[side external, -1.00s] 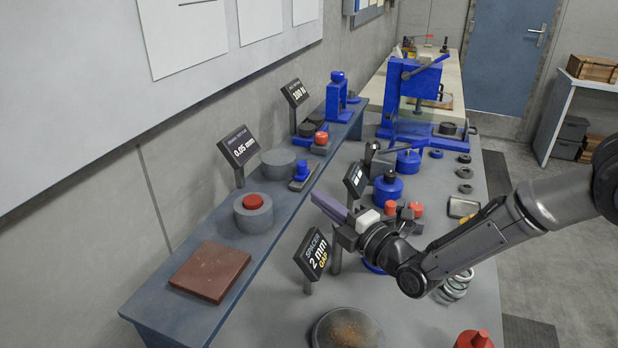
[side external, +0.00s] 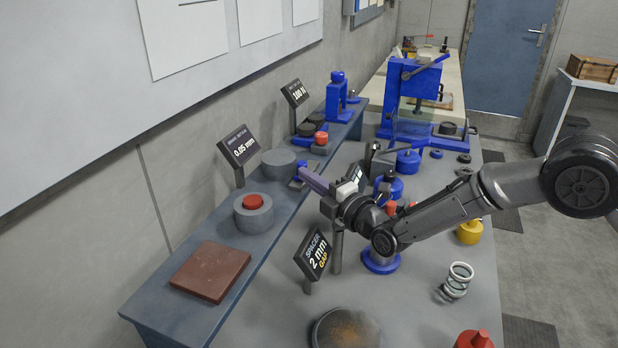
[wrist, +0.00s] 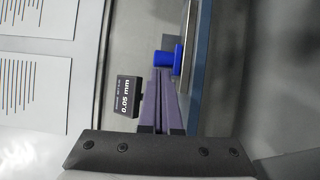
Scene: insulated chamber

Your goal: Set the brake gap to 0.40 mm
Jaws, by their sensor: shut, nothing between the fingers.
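A dark sign reading 0.05 mm (side external: 237,148) stands on the blue-grey shelf, with small heading text that I cannot read clearly; it also shows in the wrist view (wrist: 127,96). A small blue knob (side external: 301,164) on a grey base sits on the shelf to its right. The knob also shows in the wrist view (wrist: 164,61), just beyond the fingertips. My gripper (side external: 305,174) has long purple fingers, shut and empty, pointing at the knob. The fingertips (wrist: 162,72) overlap the knob in the picture; I cannot tell whether they touch it. The fingers partly hide it in the side view.
A grey ring with a red top (side external: 254,213) and a grey cylinder (side external: 278,163) stand on the shelf beside the knob. A sign reading SPACER 2 mm GAP (side external: 314,254) stands below my arm. A blue press (side external: 413,95) is farther back. A red-brown block (side external: 217,271) lies at the shelf's near end.

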